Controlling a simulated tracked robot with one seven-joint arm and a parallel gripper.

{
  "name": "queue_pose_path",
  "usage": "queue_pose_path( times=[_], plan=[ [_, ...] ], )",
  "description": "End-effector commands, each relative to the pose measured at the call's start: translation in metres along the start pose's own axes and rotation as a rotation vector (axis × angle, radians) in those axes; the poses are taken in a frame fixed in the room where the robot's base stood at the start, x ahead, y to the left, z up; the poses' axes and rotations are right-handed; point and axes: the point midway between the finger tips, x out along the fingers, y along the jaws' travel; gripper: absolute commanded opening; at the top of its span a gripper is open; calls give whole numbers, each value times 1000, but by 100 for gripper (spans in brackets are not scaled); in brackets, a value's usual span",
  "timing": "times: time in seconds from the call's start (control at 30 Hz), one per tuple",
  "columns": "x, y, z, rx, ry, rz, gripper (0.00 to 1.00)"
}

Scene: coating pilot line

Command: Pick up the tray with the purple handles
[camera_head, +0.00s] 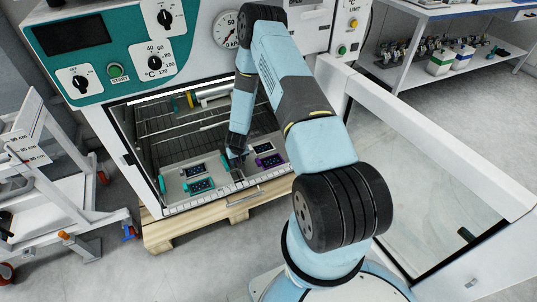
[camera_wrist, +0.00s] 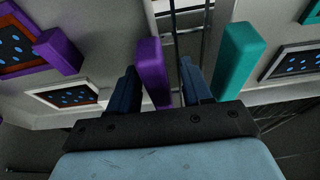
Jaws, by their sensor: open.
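The grey tray with purple handles (camera_wrist: 105,50) fills the left of the wrist view and lies inside the open oven. One purple handle (camera_wrist: 152,70) stands upright between the two fingers of my gripper (camera_wrist: 158,68), with gaps on both sides. A second purple block (camera_wrist: 58,50) shows farther left. In the head view my gripper (camera_head: 236,153) reaches down into the oven, and my arm hides part of the purple-handled tray. My gripper is open and holds nothing.
A second tray with a teal handle (camera_wrist: 240,55) lies close on the right in the wrist view. Dark blue-dotted plates (camera_wrist: 68,97) lie on the trays. The oven's wire rack (camera_head: 170,120) is behind. The open glass door (camera_head: 430,170) stands at right.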

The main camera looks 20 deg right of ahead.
Motion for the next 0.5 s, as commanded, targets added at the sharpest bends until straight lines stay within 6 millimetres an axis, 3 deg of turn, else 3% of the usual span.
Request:
queue_pose_path(
  times=[0.17, 0.5],
  plan=[
    [0, 0, 0, 0, 0, 0, 48],
    [0, 0, 0, 0, 0, 0, 15]
  ],
)
